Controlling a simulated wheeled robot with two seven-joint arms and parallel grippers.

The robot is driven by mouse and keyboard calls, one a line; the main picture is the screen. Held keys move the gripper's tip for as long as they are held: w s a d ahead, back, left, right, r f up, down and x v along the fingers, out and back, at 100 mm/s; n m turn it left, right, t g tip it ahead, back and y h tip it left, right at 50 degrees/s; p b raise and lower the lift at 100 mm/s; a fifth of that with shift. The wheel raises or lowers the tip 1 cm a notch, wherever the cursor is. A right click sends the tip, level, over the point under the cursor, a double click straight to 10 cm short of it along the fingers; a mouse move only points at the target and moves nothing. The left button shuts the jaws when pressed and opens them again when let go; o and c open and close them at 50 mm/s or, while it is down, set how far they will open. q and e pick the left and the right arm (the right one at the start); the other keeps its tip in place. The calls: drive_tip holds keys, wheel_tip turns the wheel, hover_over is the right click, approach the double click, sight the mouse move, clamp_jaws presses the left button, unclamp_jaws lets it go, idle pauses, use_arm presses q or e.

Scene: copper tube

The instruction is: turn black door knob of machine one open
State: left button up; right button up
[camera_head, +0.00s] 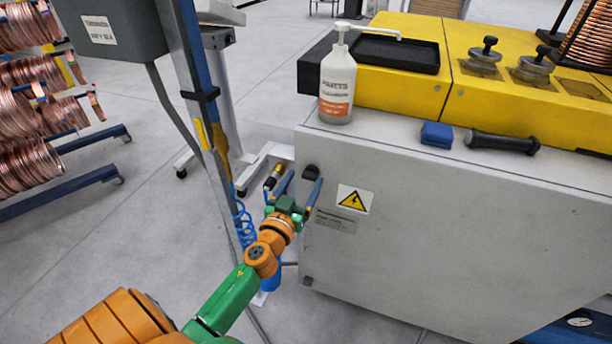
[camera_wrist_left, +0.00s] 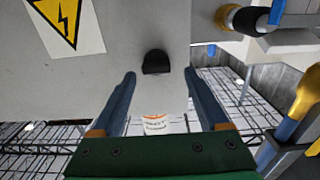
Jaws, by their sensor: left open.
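The black door knob (camera_head: 311,172) is on the grey cabinet front of the machine (camera_head: 430,230), near its upper left corner. My left gripper (camera_head: 301,184) is open and empty, close in front of the knob. In the left wrist view, the knob (camera_wrist_left: 155,61) shows between and slightly beyond the tips of the left gripper (camera_wrist_left: 160,74), one blue-grey finger on each side. I cannot tell whether a finger touches it. The cabinet door appears shut. My right gripper is in neither view.
A yellow warning label (camera_head: 355,198) is right of the knob. A pump bottle (camera_head: 337,85), a blue block (camera_head: 436,135) and a black cylinder (camera_head: 502,143) stand or lie on the cabinet top. A blue post (camera_head: 203,95) with cables rises left of my arm.

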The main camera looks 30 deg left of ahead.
use_arm(q)
drive_tip(key=shift+w+f, duration=0.1)
drive_tip(key=shift+w, duration=0.5)
drive_tip(key=shift+w+f, duration=0.15)
drive_tip(key=shift+w, duration=0.3)
drive_tip(key=shift+s, duration=0.25)
drive_tip(key=c, duration=0.6)
clamp_jaws()
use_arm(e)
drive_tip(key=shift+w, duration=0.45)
